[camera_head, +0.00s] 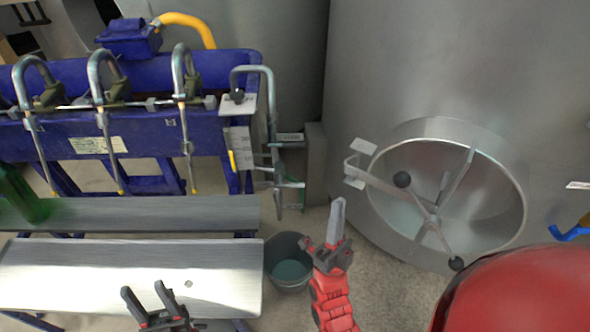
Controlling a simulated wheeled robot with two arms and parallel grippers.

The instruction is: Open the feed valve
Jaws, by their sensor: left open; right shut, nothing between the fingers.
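A blue lever handle (568,233) shows at the right edge, low on the steel tank, beside a bit of brass-coloured fitting; it looks like the feed valve, but most of it is cut off by the frame. My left gripper (147,292) is at the bottom left, open and empty, above the front of the pale bench. My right gripper (338,205) is in the middle, shut and empty, pointing up the picture beside the grey bucket. It is well to the left of the blue handle, with the tank's round door between.
The steel tank (430,70) has a round door (460,190) with a spoked handle. A blue filler (150,135) with several curved spouts stands behind a slatted bench (120,275). A green bottle (22,198) is at the left, a bucket (289,262) on the floor. A large red rounded shape fills the lower right.

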